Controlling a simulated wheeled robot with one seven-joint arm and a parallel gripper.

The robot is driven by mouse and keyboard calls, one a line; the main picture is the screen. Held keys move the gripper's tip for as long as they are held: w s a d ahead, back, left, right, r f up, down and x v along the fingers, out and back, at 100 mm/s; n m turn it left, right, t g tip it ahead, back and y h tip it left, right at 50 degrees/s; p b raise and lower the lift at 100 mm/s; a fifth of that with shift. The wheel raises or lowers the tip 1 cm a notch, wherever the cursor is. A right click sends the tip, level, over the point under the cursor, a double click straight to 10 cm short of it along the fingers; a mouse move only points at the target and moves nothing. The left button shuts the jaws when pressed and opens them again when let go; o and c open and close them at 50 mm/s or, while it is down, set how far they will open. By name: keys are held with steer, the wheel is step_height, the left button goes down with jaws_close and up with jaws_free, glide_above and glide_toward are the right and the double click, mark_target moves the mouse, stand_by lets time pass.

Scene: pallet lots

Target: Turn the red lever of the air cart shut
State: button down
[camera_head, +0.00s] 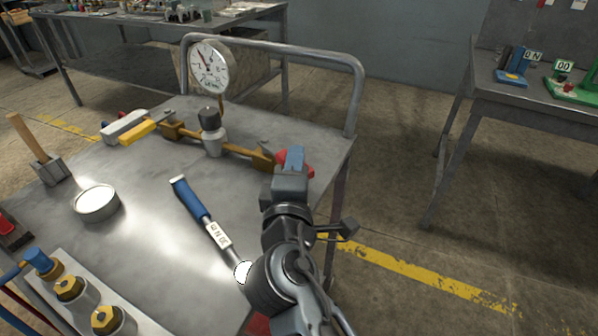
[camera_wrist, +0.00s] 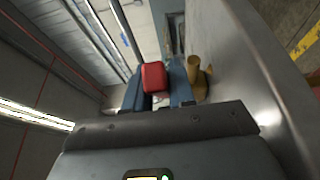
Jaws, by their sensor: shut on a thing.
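The air cart (camera_head: 150,210) has a grey metal top with a brass pipe (camera_head: 240,150) across its far part. The red lever (camera_head: 309,170) is at the pipe's right end, by the cart's right edge. My gripper (camera_head: 293,158) has its blue fingers shut on the red lever, whose red ends show on both sides of them. In the wrist view, the red lever (camera_wrist: 153,77) sits between the two blue fingers, with brass (camera_wrist: 195,78) just right of them. The lever's exact angle to the pipe is partly hidden by my gripper.
A pressure gauge (camera_head: 208,67) stands above the pipe, and a yellow lever (camera_head: 138,132) is at its left. A blue-handled tool (camera_head: 192,200), a round tin (camera_head: 97,202) and a wooden-handled tool (camera_head: 28,138) rest on the cart. A tube handrail (camera_head: 300,48) borders the far side.

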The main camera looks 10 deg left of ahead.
steer(key=shift+s+a+f, duration=0.1)
steer(key=shift+a, duration=0.05)
steer(key=c, duration=1.3)
jaws_free()
steer(key=shift+o, duration=1.3)
steer(key=shift+s+d, duration=0.2)
steer(key=shift+s, duration=3.7)
steer(key=shift+c, duration=0.3)
